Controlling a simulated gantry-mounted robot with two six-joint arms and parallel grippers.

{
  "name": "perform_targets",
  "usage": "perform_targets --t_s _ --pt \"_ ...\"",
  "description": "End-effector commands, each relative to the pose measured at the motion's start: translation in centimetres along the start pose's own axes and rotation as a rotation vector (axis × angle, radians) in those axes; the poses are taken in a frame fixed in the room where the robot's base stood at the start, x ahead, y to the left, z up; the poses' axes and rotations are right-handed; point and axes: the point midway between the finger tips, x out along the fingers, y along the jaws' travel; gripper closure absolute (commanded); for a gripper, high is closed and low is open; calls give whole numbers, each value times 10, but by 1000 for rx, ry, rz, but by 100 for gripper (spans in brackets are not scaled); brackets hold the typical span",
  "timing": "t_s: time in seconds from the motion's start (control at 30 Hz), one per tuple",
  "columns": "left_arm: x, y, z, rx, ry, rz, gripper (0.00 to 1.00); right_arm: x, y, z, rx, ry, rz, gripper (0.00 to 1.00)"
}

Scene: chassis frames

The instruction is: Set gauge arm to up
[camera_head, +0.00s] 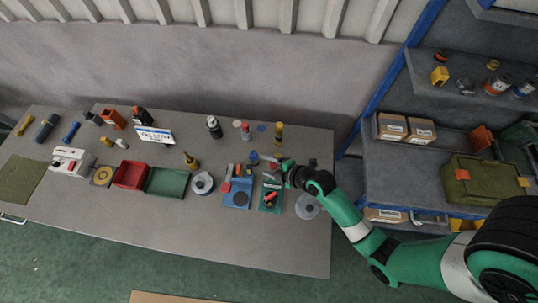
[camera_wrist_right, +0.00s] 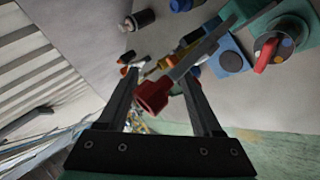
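My right gripper (camera_head: 277,163) reaches in from the right, over the back of the blue and green panels. In the right wrist view the right gripper (camera_wrist_right: 160,75) has its fingers apart. A red round part (camera_wrist_right: 152,96) shows between them, with no clear sign of a grip. A long grey bar (camera_wrist_right: 205,48) runs from near the red part toward the upper right; it may be the gauge arm, but I cannot tell for sure. The green panel (camera_head: 262,207) carries a red knob (camera_head: 270,197), also visible in the wrist view (camera_wrist_right: 268,55). My left gripper is out of view.
A blue panel (camera_head: 230,203) with a dark disc stands left of the green one. A yellow bottle (camera_head: 279,134) and a dark bottle (camera_head: 214,127) stand behind. A red bin (camera_head: 131,175) and green tray (camera_head: 165,183) lie left. A shelf (camera_head: 385,160) stands at right.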

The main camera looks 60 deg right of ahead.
Motion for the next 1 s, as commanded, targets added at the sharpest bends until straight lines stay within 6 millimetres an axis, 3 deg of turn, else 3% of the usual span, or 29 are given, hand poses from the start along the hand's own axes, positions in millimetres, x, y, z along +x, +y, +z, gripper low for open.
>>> perform_targets --t_s 0.17,0.6,1.0 --pt "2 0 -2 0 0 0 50 -15 1 0 2 1 3 34" --pt "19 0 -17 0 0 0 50 -110 2 0 3 -4 -2 34" --pt "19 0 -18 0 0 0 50 -116 0 1 0 -1 -1 34"
